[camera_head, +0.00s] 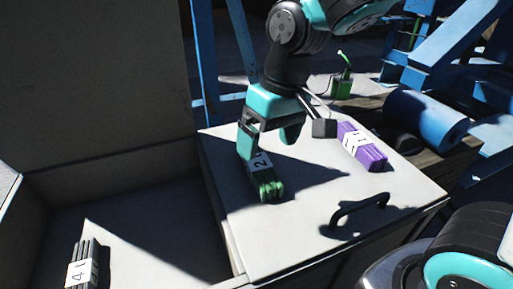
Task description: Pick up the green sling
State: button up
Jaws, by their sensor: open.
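The green sling (269,188) is a folded green bundle with a white numbered label. It lies on the light grey lid or panel, left of its middle. My gripper (267,146) is open, pointing down at the far end of the green sling. Its left finger shows beside the sling's label, and its right finger is farther right and higher in the picture. The sling's far end is partly hidden behind the gripper. I cannot tell whether the fingers touch it.
A purple labelled bundle (362,147) lies to the right on the same panel (300,238). A dark handle (358,211) stands near the front edge. A grey labelled bundle (84,264) lies in the open bin at left. A small green block (342,88) and blue roller (425,118) are behind.

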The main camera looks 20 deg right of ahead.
aim_at(258, 160)
jog(key=w+d+m+h+p, duration=0.25)
jog(key=w+m+p, duration=0.2)
jog(key=w, duration=0.65)
jog(key=shift+n, duration=0.25)
jog(key=f, duration=1.1)
jog(key=shift+w+d+f+b, duration=0.25)
jog(key=shift+w+d+b, duration=0.05)
jog(key=shift+w, duration=0.1)
jog(key=f, duration=0.5)
jog(key=shift+s+a+f, duration=0.2)
jog(key=shift+a+f, duration=0.05)
jog(key=shift+f, duration=0.05)
jog(key=shift+r, duration=0.1)
jog(key=c, duration=1.3)
